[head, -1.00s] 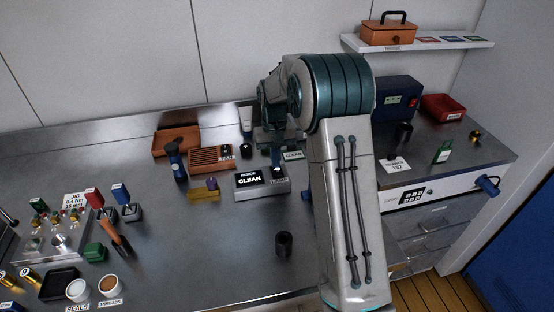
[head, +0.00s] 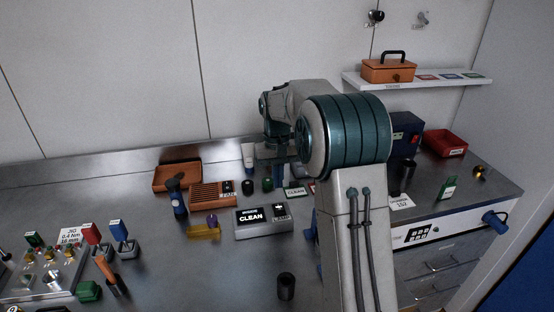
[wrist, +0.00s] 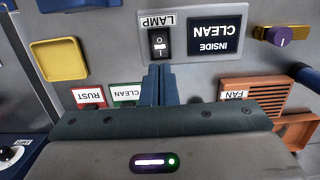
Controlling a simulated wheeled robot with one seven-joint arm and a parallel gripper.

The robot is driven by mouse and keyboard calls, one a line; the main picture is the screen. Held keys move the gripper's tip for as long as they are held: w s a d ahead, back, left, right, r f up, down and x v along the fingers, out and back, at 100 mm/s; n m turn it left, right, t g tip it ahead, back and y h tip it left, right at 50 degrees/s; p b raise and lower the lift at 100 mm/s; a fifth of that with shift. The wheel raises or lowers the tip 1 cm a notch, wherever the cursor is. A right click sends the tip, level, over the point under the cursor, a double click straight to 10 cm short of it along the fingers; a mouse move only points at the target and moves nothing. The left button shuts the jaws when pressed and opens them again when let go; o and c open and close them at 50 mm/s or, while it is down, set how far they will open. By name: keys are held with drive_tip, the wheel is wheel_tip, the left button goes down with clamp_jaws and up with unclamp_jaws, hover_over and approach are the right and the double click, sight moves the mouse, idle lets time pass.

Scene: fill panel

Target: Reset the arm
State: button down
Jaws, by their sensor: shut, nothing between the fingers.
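My arm rises in front of the bench in the head view, its elbow bent above the bench. My gripper (wrist: 160,84) shows in the wrist view with its blue fingers together and nothing between them. The fingertips point toward the lamp switch (wrist: 159,44) on the panel box marked CLEAN (wrist: 221,35); I cannot tell how far above the box they are.
An orange slatted fan block (head: 210,193), a yellow block with a purple knob (head: 204,231) and a dark cup (head: 286,286) stand on the steel bench. A shelf (head: 418,79) with an orange toolbox (head: 388,71) is at the upper right. Bare bench lies around the cup.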

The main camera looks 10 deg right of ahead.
wheel_tip(320, 180, up, 7)
drive_tip(key=w, duration=0.1)
drive_tip(key=s+r+t, duration=0.2)
drive_tip(key=s+r, duration=0.1)
drive_tip(key=s, duration=1.2)
drive_tip(key=s+f+t, duration=0.1)
drive_tip(key=s+f, duration=0.2)
drive_tip(key=s, duration=0.4)
drive_tip(key=s+f+t, duration=0.1)
drive_tip(key=s+f, duration=0.3)
drive_tip(key=s, duration=0.4)
drive_tip(key=shift+s, duration=0.15)
